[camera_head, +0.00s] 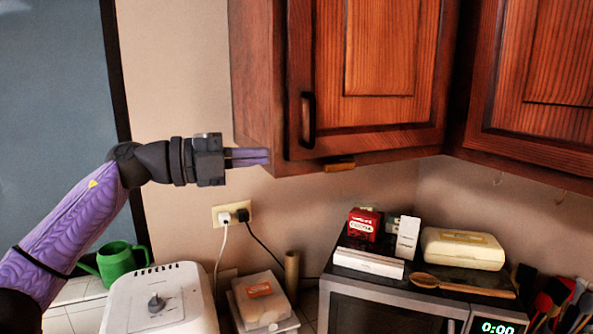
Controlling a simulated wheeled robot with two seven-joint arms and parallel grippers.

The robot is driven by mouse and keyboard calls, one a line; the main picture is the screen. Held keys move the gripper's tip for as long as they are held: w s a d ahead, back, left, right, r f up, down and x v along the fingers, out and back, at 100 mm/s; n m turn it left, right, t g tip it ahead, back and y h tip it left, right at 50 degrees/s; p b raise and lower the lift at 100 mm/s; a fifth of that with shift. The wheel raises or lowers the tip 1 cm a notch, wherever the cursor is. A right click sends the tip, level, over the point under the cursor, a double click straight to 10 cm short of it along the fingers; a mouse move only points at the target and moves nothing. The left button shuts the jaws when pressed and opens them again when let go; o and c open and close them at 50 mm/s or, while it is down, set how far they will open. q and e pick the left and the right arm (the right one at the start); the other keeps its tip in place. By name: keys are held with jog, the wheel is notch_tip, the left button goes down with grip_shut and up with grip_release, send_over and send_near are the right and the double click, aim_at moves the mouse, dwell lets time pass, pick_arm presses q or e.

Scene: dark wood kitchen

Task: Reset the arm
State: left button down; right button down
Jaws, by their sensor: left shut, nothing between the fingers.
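My left arm comes in from the left, purple with black joints. Its gripper (267,157) points right, with the two purple fingers close together and nothing held. The fingertips appear in front of the lower left edge of the wooden wall cabinet (370,60); I cannot tell whether they touch it. The cabinet door with its dark handle (308,118) looks closed. My right gripper is not in view.
A wall outlet (231,213) has two plugs. Open air lies below the gripper.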

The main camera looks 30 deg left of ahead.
pick_arm(q)
jog(key=w+d+f+n+t, duration=0.4)
jog(key=d+f+n+t, duration=0.15)
jog(key=d+f, duration=0.2)
notch_tip(320, 180, down, 16)
jog(key=s+d+n+y, duration=0.1)
jog(key=s+n+y, duration=0.1)
jog(key=n+y, duration=1.1)
jog(key=s+d+f+n+g+h, duration=0.1)
jog(key=s+d+f+n+g, duration=0.25)
jog(key=s+f+g, duration=0.65)
jog(key=s+d+f+n+g, duration=0.4)
jog(key=s+f, duration=0.3)
jog(key=s, duration=0.7)
jog(key=s+f+m+g+b, duration=0.1)
jog(key=s+f+g+b, duration=0.2)
jog(key=f+b, duration=2.1)
jog(key=s+a+f, duration=0.1)
jog(key=s+f, duration=0.3)
jog(key=f, duration=0.5)
jog(key=s+a+f, duration=0.1)
jog(key=s+f, duration=0.3)
jog(key=f, duration=0.6)
jog(key=s+a+f+g, duration=0.1)
jog(key=s+f, duration=0.4)
jog(key=f, duration=0.5)
jog(key=shift+m+p, duration=0.3)
jog(key=shift+m, duration=0.1)
